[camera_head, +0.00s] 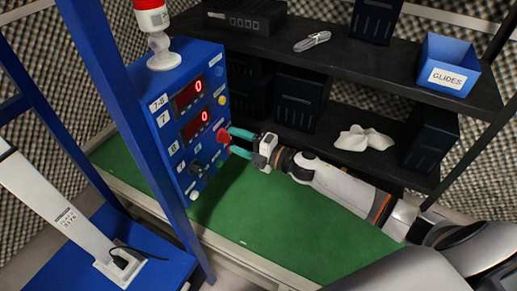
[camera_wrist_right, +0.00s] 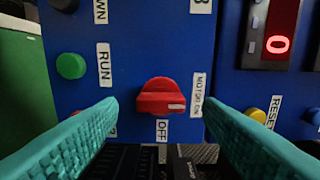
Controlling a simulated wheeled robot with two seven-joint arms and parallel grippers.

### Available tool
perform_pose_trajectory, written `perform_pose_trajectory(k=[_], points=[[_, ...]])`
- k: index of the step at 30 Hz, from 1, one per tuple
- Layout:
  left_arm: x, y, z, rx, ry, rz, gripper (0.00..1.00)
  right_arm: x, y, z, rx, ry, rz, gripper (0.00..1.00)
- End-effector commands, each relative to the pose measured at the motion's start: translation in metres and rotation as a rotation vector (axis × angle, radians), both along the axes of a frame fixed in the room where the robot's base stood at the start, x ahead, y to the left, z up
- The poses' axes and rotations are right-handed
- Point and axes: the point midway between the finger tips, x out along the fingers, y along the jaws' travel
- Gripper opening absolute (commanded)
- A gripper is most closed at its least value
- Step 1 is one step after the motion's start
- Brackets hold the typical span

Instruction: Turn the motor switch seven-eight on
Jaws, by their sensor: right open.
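The red rotary switch (camera_wrist_right: 160,97) is on the blue control panel (camera_wrist_right: 120,18). A white mark shows on the right part of its knob. An OFF label (camera_wrist_right: 161,130) is below it, and a sideways MOTOR label (camera_wrist_right: 197,95), partly legible, is to its right. The switch also shows in the head view (camera_head: 222,136). My right gripper (camera_head: 231,142) is open in front of the panel. In the wrist view its teal fingers (camera_wrist_right: 160,112) stand either side of the knob, with a visible gap on each side. My left gripper is out of view.
A green button (camera_wrist_right: 71,66), a yellow button (camera_wrist_right: 254,115) and a red digital display (camera_wrist_right: 277,45) are nearby. A red-topped beacon (camera_head: 151,15) stands on the panel. Black shelves (camera_head: 400,80) hold a blue GLIDES bin (camera_head: 447,62). The green bench top (camera_head: 290,215) is mostly clear.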

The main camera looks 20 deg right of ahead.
Motion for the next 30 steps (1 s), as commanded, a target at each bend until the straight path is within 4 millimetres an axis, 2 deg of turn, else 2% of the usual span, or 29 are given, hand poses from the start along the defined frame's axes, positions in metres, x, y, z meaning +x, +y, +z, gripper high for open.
perform_pose_trajectory(k=[6,12,18,30], points=[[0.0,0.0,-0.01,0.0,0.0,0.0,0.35,-0.039,-0.03,-0.004,-0.004,0.003,0.001,0.6],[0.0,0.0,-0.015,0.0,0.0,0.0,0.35,-0.063,-0.049,-0.003,-0.002,0.002,0.001,0.6],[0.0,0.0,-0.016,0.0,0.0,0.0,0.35,-0.074,-0.057,-0.001,-0.001,0.001,0.001,0.6],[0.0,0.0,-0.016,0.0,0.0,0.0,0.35,-0.075,-0.058,0.0,-0.001,-0.001,0.001,0.6]])
